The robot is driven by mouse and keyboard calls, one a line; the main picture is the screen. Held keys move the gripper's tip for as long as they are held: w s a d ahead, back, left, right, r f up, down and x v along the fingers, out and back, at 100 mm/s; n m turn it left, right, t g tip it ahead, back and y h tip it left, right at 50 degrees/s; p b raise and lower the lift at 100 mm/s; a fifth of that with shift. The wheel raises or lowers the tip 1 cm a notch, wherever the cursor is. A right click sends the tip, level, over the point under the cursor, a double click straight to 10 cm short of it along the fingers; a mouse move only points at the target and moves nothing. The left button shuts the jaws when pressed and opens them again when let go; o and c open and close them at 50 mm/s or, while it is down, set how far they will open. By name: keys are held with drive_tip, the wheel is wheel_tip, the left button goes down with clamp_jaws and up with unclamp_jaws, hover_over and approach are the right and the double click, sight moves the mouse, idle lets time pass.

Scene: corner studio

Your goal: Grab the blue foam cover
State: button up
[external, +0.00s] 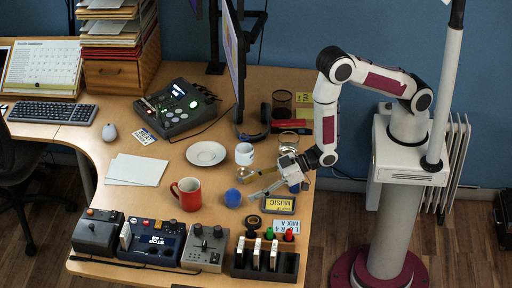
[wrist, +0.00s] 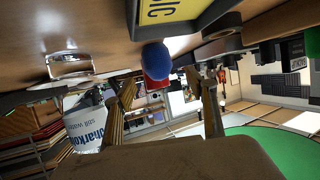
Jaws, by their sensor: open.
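The blue foam cover (external: 233,197) is a small round blue ball on the desk, to the right of the red mug (external: 188,194). It also shows in the wrist view (wrist: 156,60), near the top middle, just beyond and between the fingertips. My gripper (external: 247,186) is low over the desk, tilted, with its fingers pointing left. It is open and empty, with the cover a little left of and below the fingertips in the external view. The two fingers also show wide apart in the wrist view (wrist: 168,90). I cannot tell the exact gap to the cover.
Several devices, including a mixer (external: 205,248), line the front edge. Bare desk lies left of the cover, up to the red mug.

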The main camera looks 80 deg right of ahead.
sight(239, 192)
drive_tip(key=shift+w, duration=0.1)
drive_tip(key=shift+x, duration=2.5)
drive_tip(key=shift+d, duration=0.15)
drive_tip(key=c, duration=0.8)
